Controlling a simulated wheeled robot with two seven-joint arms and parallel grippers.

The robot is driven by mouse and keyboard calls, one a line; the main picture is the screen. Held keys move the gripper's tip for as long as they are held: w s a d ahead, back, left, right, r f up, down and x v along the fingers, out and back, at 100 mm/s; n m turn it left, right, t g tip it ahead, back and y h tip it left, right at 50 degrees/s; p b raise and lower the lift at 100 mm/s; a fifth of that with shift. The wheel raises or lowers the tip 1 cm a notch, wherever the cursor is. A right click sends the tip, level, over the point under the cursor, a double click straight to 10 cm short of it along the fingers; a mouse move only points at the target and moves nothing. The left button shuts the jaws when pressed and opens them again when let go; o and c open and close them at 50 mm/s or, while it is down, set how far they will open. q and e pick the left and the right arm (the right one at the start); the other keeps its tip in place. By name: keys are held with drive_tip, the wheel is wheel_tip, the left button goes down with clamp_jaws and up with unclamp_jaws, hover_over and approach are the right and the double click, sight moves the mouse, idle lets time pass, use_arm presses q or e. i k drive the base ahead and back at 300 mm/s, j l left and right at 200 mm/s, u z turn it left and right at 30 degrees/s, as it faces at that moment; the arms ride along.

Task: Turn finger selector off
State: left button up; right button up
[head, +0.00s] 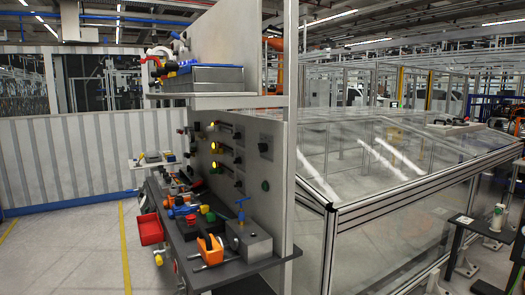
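The drive unit's upright grey panel (253,170) stands at the middle of the head view, seen at a slant. It carries several small controls: lit yellow ones (214,146), dark knobs (263,147) and a green one (265,186). Which of these is the finger selector, and how it is turned, is too small to tell. Neither of my grippers shows in the head view.
A dark shelf (255,262) juts out below the panel with a blue-handled vise (248,240), an orange tool (210,247) and other tools. A red bin (149,229) hangs at its left. A glass-walled enclosure (400,165) fills the right. Floor at left is open.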

sight(262, 148)
drive_tip(key=i+j, duration=0.1)
drive_tip(key=i, duration=0.9)
drive_tip(key=l+z, duration=0.05)
